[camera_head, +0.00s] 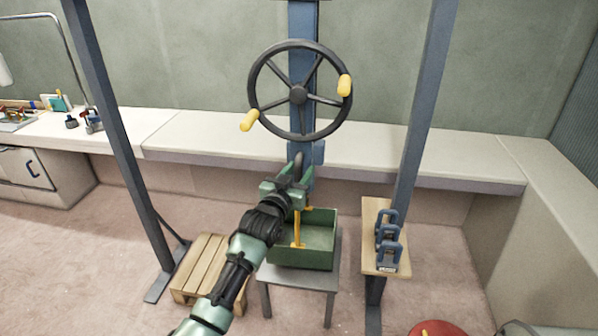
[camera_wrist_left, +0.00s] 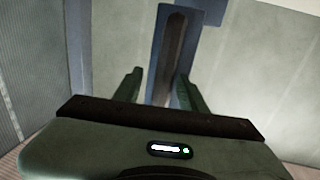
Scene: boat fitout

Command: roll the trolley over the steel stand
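The steel stand (camera_head: 296,281) is a small grey table on the floor. A green open box (camera_head: 318,240) with a yellow upright piece (camera_head: 297,230) sits on it. A blue upright (camera_head: 303,72) carries a black handwheel (camera_head: 299,95) with two yellow knobs. No separate trolley can be made out; the top of the frame cuts off the upright. My left gripper (camera_head: 290,176) is at the upright's lower end, above the box. In the left wrist view its fingers (camera_wrist_left: 158,90) stand apart, with a dark bar (camera_wrist_left: 172,60) showing between them; contact is unclear. My right gripper is out of view.
Blue-grey frame legs (camera_head: 120,130) and (camera_head: 423,110) stand either side. A wooden pallet (camera_head: 203,262) lies left of the stand. A wooden shelf (camera_head: 371,235) with blue shackle-like weights (camera_head: 388,240) is at right. A white bench (camera_head: 230,145) runs behind. A red round object (camera_head: 438,328) is front right.

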